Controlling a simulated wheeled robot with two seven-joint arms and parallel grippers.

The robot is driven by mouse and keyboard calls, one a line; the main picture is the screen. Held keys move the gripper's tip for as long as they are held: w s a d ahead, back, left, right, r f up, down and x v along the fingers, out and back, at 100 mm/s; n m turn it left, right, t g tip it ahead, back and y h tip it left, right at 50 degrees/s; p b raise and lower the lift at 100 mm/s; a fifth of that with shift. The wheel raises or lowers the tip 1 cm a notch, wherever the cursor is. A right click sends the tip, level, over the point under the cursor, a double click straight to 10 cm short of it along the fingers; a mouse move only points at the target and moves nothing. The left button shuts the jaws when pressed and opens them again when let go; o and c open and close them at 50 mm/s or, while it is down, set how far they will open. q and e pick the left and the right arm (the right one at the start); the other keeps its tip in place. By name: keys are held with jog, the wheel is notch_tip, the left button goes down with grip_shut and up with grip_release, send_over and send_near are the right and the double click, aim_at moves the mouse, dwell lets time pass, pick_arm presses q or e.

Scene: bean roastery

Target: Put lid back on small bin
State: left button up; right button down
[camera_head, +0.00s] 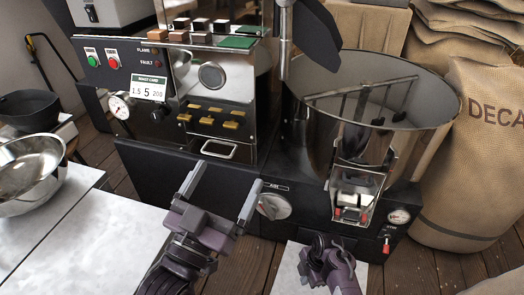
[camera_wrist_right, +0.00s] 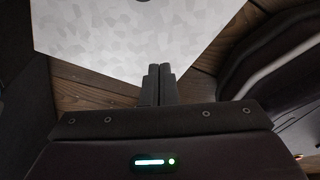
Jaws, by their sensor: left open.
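I cannot make out a small bin or a lid for certain in either view. My left gripper (camera_head: 225,180) is open and empty, its two fingers spread in front of the black roaster base. My right gripper (camera_head: 327,250) is low at the front, over a pale surface below the roaster's chute. In the right wrist view its fingers (camera_wrist_right: 160,72) are together with nothing visible between them, and the pale surface lies beyond.
The roaster (camera_head: 140,160) with its large steel cooling drum (camera_head: 440,105) fills the middle. A steel bowl (camera_head: 28,175) and a black bowl (camera_head: 30,108) stand at left. A white table (camera_head: 90,245) is front left, mostly bare. Burlap sacks (camera_head: 475,150) stand at right.

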jog(key=shift+r+p, duration=0.3)
jog(key=shift+p, duration=0.05)
jog(key=shift+r+p, duration=0.25)
jog(key=shift+p, duration=0.05)
jog(key=shift+r+p, duration=0.25)
jog(key=shift+p, duration=0.05)
pick_arm(q)
jog(key=s+f+g+y, duration=0.3)
jog(key=f+g, duration=0.6)
jog(key=f, duration=0.8)
jog(key=shift+s+f, duration=0.25)
jog(key=shift+f, duration=0.1)
pick_arm(e)
jog(key=shift+r, duration=0.2)
pick_arm(q)
jog(key=shift+d, duration=0.1)
